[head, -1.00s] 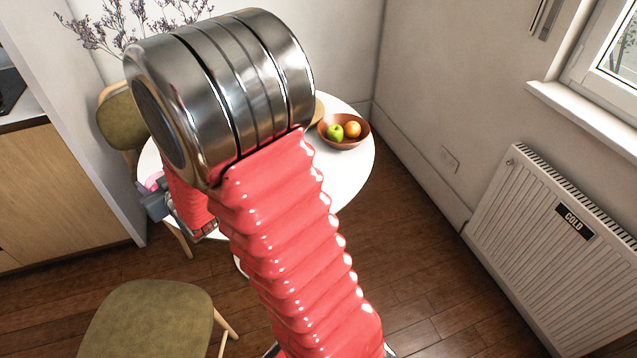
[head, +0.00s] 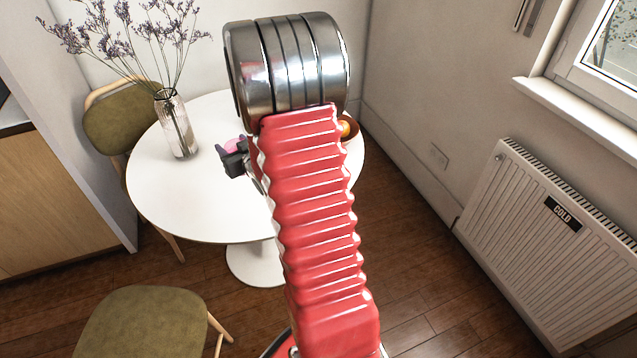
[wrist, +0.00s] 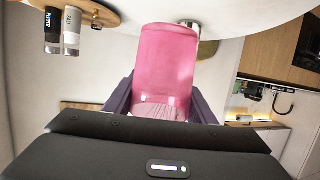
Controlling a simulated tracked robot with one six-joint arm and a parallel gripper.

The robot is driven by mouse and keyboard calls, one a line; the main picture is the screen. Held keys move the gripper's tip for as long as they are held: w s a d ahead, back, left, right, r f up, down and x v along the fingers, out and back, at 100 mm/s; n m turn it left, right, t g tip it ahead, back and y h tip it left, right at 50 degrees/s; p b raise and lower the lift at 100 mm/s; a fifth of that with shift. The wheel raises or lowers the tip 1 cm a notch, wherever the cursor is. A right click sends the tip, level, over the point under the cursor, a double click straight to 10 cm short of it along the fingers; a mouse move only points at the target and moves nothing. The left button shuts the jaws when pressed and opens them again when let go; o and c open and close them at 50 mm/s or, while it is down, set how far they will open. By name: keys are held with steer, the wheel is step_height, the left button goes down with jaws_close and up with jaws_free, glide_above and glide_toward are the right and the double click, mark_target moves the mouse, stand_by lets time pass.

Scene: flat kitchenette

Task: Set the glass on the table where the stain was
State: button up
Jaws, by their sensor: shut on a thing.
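A pink translucent glass (wrist: 165,70) is held between the dark fingers of my gripper (wrist: 160,105) in the wrist view. In the head view only a bit of the pink glass (head: 233,146) shows beside my gripper (head: 235,162), left of my red arm. The gripper is shut on the glass over the round white table (head: 190,210). I cannot tell whether the glass touches the table. No stain shows on the visible part of the tabletop; my arm hides its right part.
A vase of dried flowers (head: 178,125) stands on the table, left of my gripper. A fruit bowl (head: 352,130) is mostly hidden behind my arm. The wrist view shows salt and pepper shakers (wrist: 72,30) on a wooden board. The table's front left is clear. A green chair (head: 140,325) stands in front.

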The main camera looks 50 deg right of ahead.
steer(key=s+d+f+m+h, duration=0.1)
steer(key=s+d, duration=0.5)
steer(key=d, duration=0.3)
steer(key=s+d+f+m+g+h, duration=0.1)
steer(key=s+d+f, duration=0.1)
steer(key=s+d, duration=0.5)
steer(key=d, duration=0.3)
steer(key=shift+d+h, duration=0.3)
steer(key=shift+f, duration=0.2)
steer(key=shift+f, duration=2.85)
steer(key=shift+f, duration=0.1)
steer(key=shift+f, duration=1.95)
steer(key=shift+f, duration=0.1)
steer(key=o, duration=1.3)
steer(key=shift+m, duration=0.3)
